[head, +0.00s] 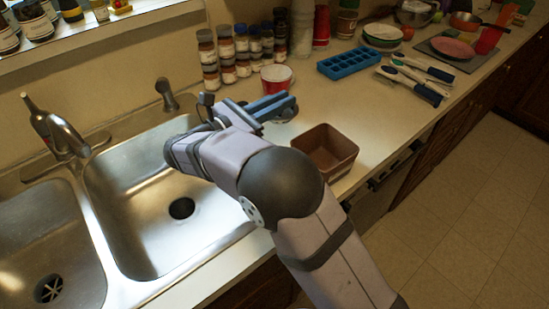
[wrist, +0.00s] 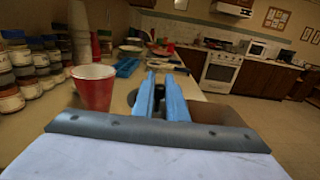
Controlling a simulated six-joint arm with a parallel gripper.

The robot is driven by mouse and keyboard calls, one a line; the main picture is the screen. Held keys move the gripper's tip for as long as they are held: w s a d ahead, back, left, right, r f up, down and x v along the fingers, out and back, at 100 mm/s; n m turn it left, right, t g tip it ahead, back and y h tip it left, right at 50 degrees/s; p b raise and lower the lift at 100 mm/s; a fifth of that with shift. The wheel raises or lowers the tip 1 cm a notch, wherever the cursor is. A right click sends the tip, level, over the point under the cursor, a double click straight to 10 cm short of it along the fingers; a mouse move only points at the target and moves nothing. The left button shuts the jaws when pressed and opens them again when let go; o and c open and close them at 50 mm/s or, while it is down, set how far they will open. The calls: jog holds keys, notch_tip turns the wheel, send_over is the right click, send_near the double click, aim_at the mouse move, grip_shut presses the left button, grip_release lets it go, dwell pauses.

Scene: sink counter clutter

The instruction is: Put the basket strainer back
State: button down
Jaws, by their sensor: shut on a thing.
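My gripper (head: 288,102) is over the counter to the right of the sink, its blue fingers pointing right. It also shows in the wrist view (wrist: 162,78). It is shut on the basket strainer (head: 284,117), which is mostly hidden by the fingers; its grey round edge shows beside the left finger in the wrist view (wrist: 132,97). Whether the strainer touches the counter is unclear. The right sink basin (head: 130,190) has a dark, open drain hole (head: 181,208). The left basin's drain (head: 48,288) shows a patterned metal fitting.
A red cup (head: 277,79) stands close behind my gripper, and a brown square container (head: 325,150) stands in front of it. Several spice jars (head: 227,55) line the wall. A blue ice tray (head: 349,63) lies farther right. The faucet (head: 65,135) rises behind the basins.

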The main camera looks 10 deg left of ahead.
jog(key=shift+w+a+f+b, duration=0.25)
jog(key=shift+a+f+b, duration=0.1)
jog(key=shift+a+b, duration=0.4)
jog(key=shift+f+p, duration=0.45)
jog(key=shift+f, duration=4.55)
jog(key=shift+f, duration=0.1)
jog(key=c, duration=1.8)
grip_release()
jog(key=shift+o, duration=0.2)
